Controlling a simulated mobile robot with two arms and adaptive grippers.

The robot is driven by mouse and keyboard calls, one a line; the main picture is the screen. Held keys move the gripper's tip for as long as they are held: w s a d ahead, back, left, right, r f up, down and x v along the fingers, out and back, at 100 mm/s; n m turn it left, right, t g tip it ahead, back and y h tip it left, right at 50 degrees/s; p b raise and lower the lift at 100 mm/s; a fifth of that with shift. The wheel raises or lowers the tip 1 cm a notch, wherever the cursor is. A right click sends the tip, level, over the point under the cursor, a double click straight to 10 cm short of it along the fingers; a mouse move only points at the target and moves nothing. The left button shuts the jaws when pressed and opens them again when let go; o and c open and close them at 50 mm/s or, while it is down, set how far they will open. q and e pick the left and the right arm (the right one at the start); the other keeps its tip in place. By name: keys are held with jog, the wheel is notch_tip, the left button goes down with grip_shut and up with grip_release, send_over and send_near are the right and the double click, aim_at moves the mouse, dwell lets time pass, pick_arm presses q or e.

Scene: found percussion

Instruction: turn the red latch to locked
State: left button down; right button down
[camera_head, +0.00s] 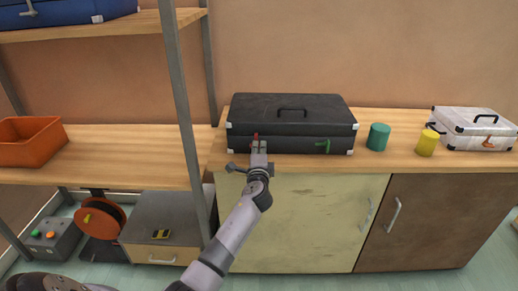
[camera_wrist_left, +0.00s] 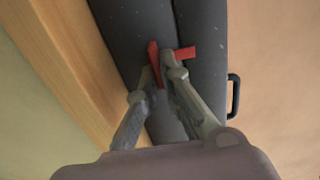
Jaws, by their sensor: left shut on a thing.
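A black case (camera_head: 290,110) with pale corners lies closed on the wooden counter, its handle on top. The red latch (camera_head: 256,136) is on the left part of its front, mostly hidden by my gripper in the head view. In the left wrist view the red latch (camera_wrist_left: 184,53) shows as a bent red piece at the seam of the case (camera_wrist_left: 205,30). My left gripper (camera_head: 259,146) is at the case front; its fingers (camera_wrist_left: 163,78) are shut on the red latch. A green latch (camera_head: 323,146) is on the right part of the front. My right gripper is not in view.
A teal cylinder (camera_head: 378,137), a yellow cylinder (camera_head: 427,143) and a white case (camera_head: 473,128) stand right of the black case on the counter (camera_head: 395,165). A shelf post (camera_head: 183,90) rises left of my arm. An orange bin (camera_head: 32,142) sits on the shelf.

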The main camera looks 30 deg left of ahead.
pick_arm(q)
jog(key=c, duration=1.8)
grip_release()
jog(key=shift+o, duration=0.2)
jog(key=v, duration=1.2)
